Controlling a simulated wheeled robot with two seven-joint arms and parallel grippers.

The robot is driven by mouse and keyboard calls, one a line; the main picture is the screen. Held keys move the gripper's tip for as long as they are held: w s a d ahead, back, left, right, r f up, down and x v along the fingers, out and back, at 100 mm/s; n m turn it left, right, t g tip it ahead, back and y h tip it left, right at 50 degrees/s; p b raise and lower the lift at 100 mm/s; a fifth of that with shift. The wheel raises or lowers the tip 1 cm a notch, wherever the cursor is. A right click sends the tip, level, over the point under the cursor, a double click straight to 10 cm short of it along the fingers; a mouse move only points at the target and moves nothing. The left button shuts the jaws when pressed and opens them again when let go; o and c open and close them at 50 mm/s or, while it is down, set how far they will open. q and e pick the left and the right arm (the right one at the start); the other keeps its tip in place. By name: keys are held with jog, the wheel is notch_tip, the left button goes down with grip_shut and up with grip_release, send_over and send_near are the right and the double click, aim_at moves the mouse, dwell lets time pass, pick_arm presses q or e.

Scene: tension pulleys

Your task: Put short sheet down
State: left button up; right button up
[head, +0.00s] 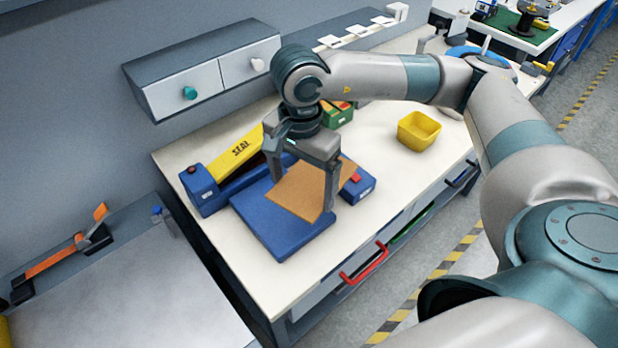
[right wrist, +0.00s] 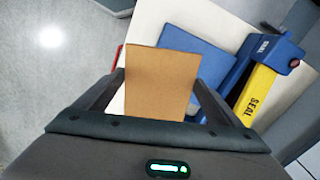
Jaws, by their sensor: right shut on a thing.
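The short sheet, a brown rectangular piece (head: 300,190), is held between the fingers of my right gripper (head: 305,185), above the blue platform (head: 270,236) of the sealing machine. In the right wrist view the brown sheet (right wrist: 160,82) spans the space between the two fingers and covers part of the blue platform (right wrist: 205,62). I cannot tell whether the sheet touches the platform. The yellow sealer arm (head: 234,150), marked SEAL, is raised at the machine's back left. My left gripper is not in view.
A yellow bin (head: 418,131) stands on the white table to the right. A green box (head: 338,113) is behind my right gripper. A grey drawer cabinet (head: 205,75) hangs at the back. The table's front edge has a red handle (head: 363,264).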

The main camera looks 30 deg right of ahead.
jog(key=n, duration=0.2)
jog(key=a+r+n+p, duration=0.1)
jog(key=n, duration=0.2)
jog(key=a+n, duration=0.1)
jog(key=n, duration=0.1)
jog(key=shift+w+r+n+p, duration=0.2)
jog(key=shift+w+n+p, duration=0.1)
jog(key=shift+p, duration=0.1)
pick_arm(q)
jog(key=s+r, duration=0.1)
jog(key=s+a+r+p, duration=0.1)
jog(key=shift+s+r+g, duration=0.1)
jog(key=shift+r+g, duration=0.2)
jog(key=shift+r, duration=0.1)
pick_arm(e)
jog(key=n, duration=0.2)
jog(key=a+n, duration=0.1)
jog(key=n, duration=0.2)
jog(key=shift+w+a+r+n, duration=0.1)
jog(key=shift+a+r+n, duration=0.2)
jog(key=shift+n, duration=0.1)
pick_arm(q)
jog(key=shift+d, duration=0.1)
